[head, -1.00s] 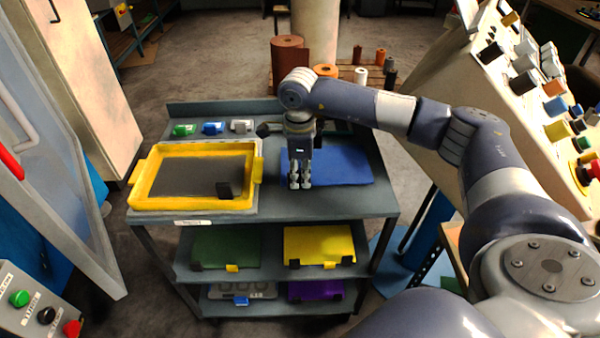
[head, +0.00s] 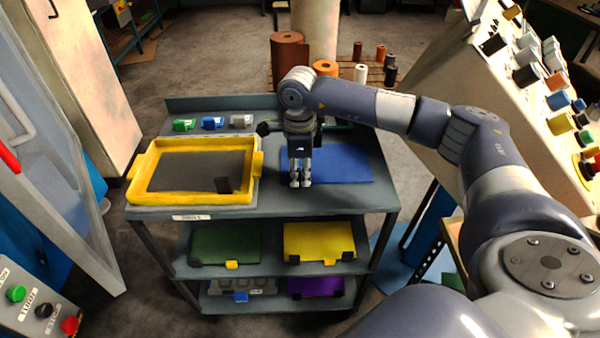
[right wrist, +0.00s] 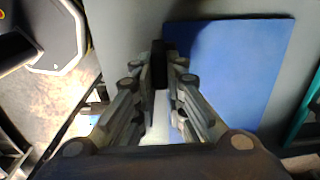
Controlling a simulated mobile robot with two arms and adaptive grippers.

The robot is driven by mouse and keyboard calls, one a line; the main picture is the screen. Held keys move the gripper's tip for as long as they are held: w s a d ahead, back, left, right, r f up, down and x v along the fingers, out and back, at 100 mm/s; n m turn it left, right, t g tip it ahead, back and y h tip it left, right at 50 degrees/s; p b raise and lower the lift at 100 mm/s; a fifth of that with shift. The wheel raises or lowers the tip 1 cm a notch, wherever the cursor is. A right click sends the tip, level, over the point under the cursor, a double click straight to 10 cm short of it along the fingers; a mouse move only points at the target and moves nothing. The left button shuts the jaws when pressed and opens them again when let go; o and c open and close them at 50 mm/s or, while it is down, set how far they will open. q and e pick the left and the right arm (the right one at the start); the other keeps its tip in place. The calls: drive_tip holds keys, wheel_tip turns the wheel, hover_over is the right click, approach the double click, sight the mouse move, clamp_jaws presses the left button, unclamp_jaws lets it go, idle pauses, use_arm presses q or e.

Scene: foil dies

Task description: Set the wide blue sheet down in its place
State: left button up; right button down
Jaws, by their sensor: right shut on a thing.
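The wide blue sheet (head: 345,165) is level at the right of the cart's grey top (head: 240,208). I cannot tell whether it rests on the top or is just above it. My right gripper (head: 300,182) points down at the sheet's left front part and hides some of it. In the right wrist view, my right gripper (right wrist: 160,85) is shut on a dark tab (right wrist: 158,60) at the edge of the blue sheet (right wrist: 240,70). My left gripper is not in view.
A yellow-framed tray (head: 140,185) with a dark floor stands left of the sheet. Small green, blue and grey blocks (head: 212,123) stand behind it. Lower shelves hold green (head: 225,243), yellow (head: 318,242) and purple (head: 315,288) sheets. A control console (head: 450,80) stands at right.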

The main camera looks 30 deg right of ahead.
drive_tip(key=shift+f, duration=0.1)
drive_tip(key=c, duration=1.6)
unclamp_jaws()
drive_tip(key=shift+o, duration=0.2)
